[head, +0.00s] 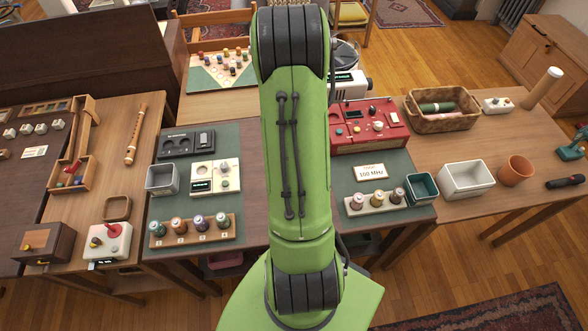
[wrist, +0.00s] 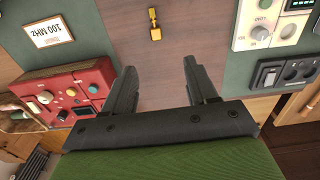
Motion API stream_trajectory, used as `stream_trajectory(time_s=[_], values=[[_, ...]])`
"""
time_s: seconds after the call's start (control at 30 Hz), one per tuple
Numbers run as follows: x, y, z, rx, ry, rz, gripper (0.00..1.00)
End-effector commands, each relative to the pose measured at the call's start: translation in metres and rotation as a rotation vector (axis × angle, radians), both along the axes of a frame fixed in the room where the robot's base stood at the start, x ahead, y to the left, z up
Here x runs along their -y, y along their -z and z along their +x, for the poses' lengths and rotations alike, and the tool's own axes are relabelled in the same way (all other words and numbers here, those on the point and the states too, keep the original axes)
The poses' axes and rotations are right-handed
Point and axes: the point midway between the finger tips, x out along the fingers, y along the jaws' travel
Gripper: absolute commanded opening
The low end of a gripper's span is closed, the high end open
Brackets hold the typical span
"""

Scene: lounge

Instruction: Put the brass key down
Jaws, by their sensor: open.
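A small brass key (wrist: 154,20) shows at the top of the wrist view, lying on a bare brown wooden strip of the table (wrist: 160,50). My gripper (wrist: 158,75) is open and empty, its two dark fingers spread apart. The key is beyond the fingertips, roughly in line with the gap between them and not touching them. In the head view my green arm covers the middle of the table, so the key and the gripper are hidden there.
A red control box (head: 368,125), a "100 MHz" card (head: 369,172) and a teal bin (head: 422,189) stand to the right. A grey bin (head: 162,180), a white switch panel (head: 215,177) and a rack of spools (head: 193,231) stand to the left. The wooden strip around the key is clear.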

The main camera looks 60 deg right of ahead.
Motion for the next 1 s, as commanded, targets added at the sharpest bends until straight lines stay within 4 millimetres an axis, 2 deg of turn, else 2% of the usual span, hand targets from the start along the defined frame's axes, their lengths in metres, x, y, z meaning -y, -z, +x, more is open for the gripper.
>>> stream_trajectory(time_s=[0.07, 0.17, 0.4, 0.5, 0.67, 0.87, 1.0], values=[[0.009, 0.011, -0.007, -0.009, 0.021, 0.012, 0.57], [0.009, 0.027, -0.008, -0.013, 0.024, 0.016, 0.57], [0.008, 0.089, -0.008, -0.013, 0.023, 0.016, 0.57], [0.008, 0.108, -0.008, -0.013, 0.023, 0.016, 0.57], [0.008, 0.125, -0.008, -0.011, 0.022, 0.014, 0.57], [0.007, 0.163, -0.008, -0.011, 0.022, 0.013, 0.57], [0.007, 0.17, -0.008, -0.009, 0.022, 0.012, 0.57]])
